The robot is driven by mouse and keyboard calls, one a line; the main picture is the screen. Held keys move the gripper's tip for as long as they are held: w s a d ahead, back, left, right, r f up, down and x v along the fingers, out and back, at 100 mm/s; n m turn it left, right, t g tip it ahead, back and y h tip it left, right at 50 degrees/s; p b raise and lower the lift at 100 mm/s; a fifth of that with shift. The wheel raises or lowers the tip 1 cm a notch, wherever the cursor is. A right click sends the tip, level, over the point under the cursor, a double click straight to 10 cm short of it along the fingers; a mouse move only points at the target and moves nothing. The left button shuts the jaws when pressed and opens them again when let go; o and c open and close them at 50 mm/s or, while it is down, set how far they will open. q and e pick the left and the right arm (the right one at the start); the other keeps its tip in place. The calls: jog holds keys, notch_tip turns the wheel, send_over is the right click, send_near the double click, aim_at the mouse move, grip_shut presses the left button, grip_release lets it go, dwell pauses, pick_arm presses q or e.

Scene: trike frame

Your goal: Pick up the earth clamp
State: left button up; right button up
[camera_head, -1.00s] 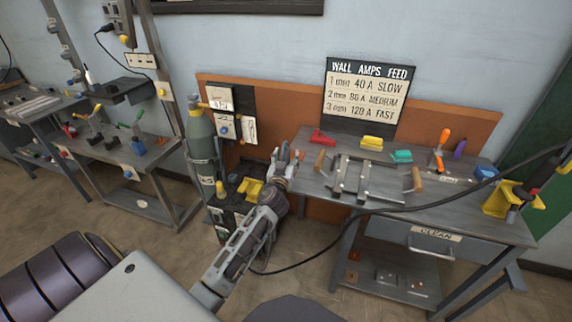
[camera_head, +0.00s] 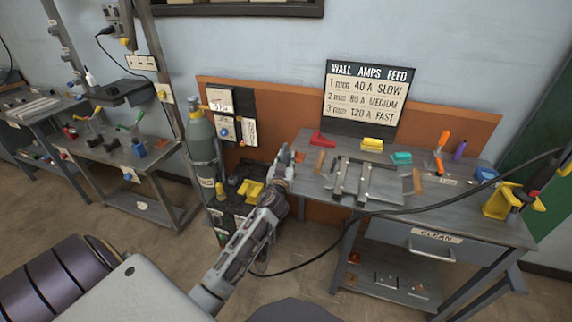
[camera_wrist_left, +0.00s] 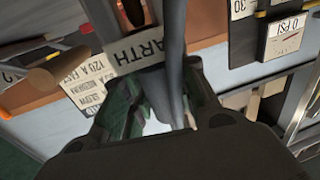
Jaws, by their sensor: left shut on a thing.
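My left gripper (camera_head: 284,155) is at the left end of the workbench, shut, with its fingertips beside the bench edge. In the left wrist view the fingers (camera_wrist_left: 160,112) close around a dark grey part of the earth clamp. A dark grey bar (camera_wrist_left: 174,45) crosses in front of this tag. The clamp's full shape is hidden by the gripper, and it is too small to make out in the head view. My right gripper is not in view.
The workbench (camera_head: 440,212) carries metal frame tubes (camera_head: 364,186), a red block (camera_head: 322,139), a yellow block (camera_head: 372,145) and a teal block (camera_head: 401,158). A grey gas cylinder (camera_head: 201,140) stands left of the gripper. A black cable (camera_head: 400,211) runs across the bench front.

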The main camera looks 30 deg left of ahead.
aim_at(286, 150)
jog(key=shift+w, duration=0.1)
pick_arm(q)
jog(key=shift+r, duration=0.5)
notch_tip(286, 150, up, 7)
jog(key=shift+r+p, duration=0.1)
jog(key=shift+p, duration=1.1)
jog(key=shift+r, duration=0.95)
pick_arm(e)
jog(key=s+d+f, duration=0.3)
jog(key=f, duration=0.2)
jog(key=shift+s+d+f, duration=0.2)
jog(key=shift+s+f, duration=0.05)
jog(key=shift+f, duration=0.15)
